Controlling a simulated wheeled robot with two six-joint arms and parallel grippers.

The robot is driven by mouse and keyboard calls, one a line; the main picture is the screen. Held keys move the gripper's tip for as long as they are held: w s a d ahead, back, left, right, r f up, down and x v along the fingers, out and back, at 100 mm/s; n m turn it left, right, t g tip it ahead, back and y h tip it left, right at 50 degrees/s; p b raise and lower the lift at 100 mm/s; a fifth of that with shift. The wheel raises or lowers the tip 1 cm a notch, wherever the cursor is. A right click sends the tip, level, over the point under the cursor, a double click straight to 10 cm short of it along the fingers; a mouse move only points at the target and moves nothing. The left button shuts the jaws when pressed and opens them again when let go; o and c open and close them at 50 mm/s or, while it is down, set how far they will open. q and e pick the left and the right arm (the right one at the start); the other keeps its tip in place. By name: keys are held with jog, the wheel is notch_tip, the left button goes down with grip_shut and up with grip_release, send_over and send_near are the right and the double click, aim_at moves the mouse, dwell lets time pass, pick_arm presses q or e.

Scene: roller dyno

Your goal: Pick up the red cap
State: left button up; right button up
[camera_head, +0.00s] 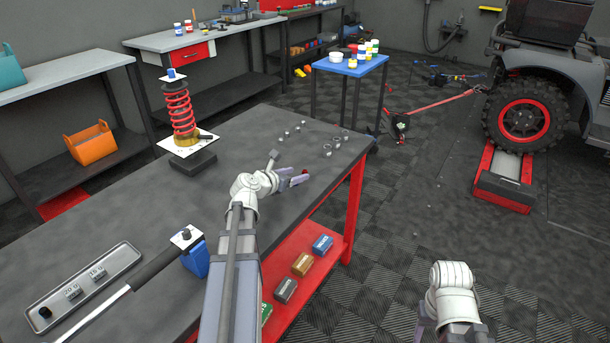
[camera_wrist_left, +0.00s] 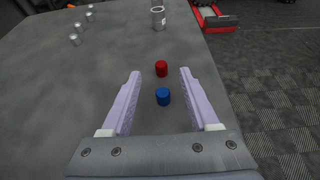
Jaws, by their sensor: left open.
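The red cap (camera_wrist_left: 161,68) stands on the dark workbench top in the left wrist view, just past my left fingertips and near the middle of the gap. It shows small in the head view (camera_head: 305,172), partly hidden by a finger. A blue cap (camera_wrist_left: 163,97) is nearer, in the gap between the fingers in the picture. My left gripper (camera_wrist_left: 160,75) is open and empty, pointing towards the red cap; it is over the bench in the head view (camera_head: 288,168). My right gripper (camera_head: 450,328) is at the bottom right, away from the bench, its fingers mostly hidden.
Several small metal parts (camera_head: 328,151) lie on the bench's far end. A red spring assembly (camera_head: 180,110) stands at the back left. A grey tray (camera_head: 117,262) lies at the front left, near a blue block (camera_head: 195,260). The bench edge is close right of the caps.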

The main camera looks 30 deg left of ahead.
aim_at(305, 171)
pick_arm(q)
jog(key=b+x, duration=0.1)
jog(key=x, duration=0.3)
jog(key=shift+w+d+r, duration=0.1)
jog(key=shift+r, duration=0.1)
grip_shut()
dwell(0.3)
